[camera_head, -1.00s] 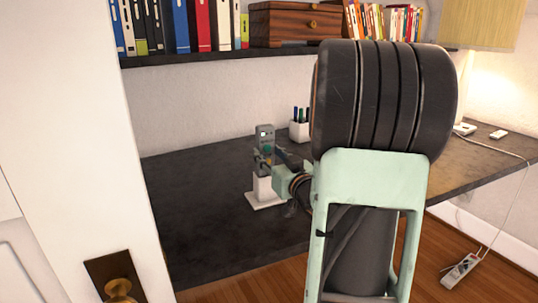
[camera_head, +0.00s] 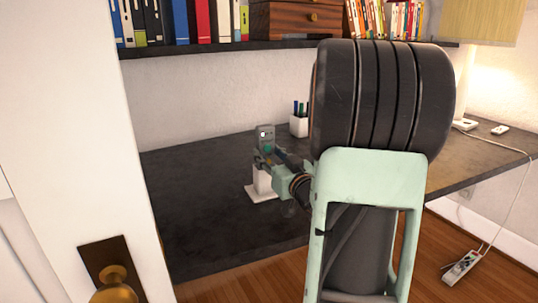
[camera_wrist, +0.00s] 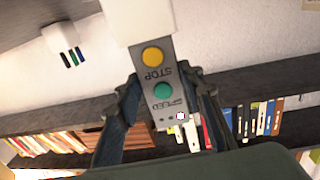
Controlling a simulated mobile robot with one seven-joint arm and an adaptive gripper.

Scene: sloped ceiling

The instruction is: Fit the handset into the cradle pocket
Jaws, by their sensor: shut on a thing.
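The handset (camera_head: 265,138) is a slim grey bar, nearly upright. In the wrist view the handset (camera_wrist: 168,85) shows a yellow STOP button and a green SPEED button. My gripper (camera_head: 266,161) is shut on its sides; in the wrist view the two dark fingers (camera_wrist: 165,92) flank it. The white cradle (camera_head: 264,183) stands on a flat white base on the desk, directly below my gripper. In the wrist view the handset's far end meets the white cradle (camera_wrist: 140,18). The pocket opening is hidden, so I cannot tell how deep the handset sits.
The dark desk (camera_head: 200,200) is clear to the left of the cradle. A white pen cup (camera_head: 299,126) stands behind it. A shelf (camera_head: 200,51) with books and a wooden box (camera_head: 298,18) runs above. A white door (camera_head: 75,130) with a brass knob stands at left.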

